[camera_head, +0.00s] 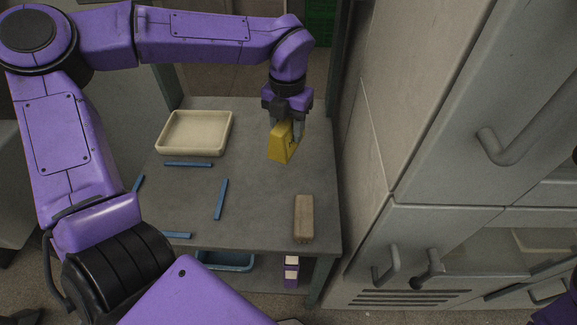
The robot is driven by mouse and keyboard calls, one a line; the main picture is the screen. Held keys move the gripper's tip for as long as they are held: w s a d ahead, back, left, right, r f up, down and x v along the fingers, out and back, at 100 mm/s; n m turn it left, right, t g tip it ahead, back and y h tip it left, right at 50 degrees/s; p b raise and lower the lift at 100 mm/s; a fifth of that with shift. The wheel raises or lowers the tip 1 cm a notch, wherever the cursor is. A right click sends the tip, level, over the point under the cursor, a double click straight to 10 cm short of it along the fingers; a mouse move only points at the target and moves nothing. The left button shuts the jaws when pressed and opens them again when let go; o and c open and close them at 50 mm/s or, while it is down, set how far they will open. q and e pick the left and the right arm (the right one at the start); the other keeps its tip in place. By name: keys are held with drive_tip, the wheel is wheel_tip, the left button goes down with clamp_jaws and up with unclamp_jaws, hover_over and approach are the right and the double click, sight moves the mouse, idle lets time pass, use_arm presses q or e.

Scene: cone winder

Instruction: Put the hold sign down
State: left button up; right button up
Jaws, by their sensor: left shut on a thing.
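The hold sign (281,151) is a small yellow tent-like block with dark marks on its right face. It is upright, at the back right part of the grey table (258,197). My left gripper (286,125) points down over it and is shut on its top. I cannot tell whether the sign's bottom edge touches the table top. My right gripper is not in view; only a bit of a purple arm shows at the lower right edge.
A cream tray (159,149) stands at the table's back left. Several blue strips (221,199) lie on the table. A tan block (304,217) lies near the front right edge. A blue bin (226,267) is below. Grey cabinets with handles (507,150) stand close on the right.

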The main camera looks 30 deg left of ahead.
use_arm(q)
wheel_tip(320, 180, down, 10)
drive_tip(key=shift+f, duration=0.2)
drive_tip(key=shift+f, duration=0.1)
drive_tip(key=o, duration=1.1)
wheel_tip(320, 180, up, 12)
drive_tip(key=shift+r, duration=0.15)
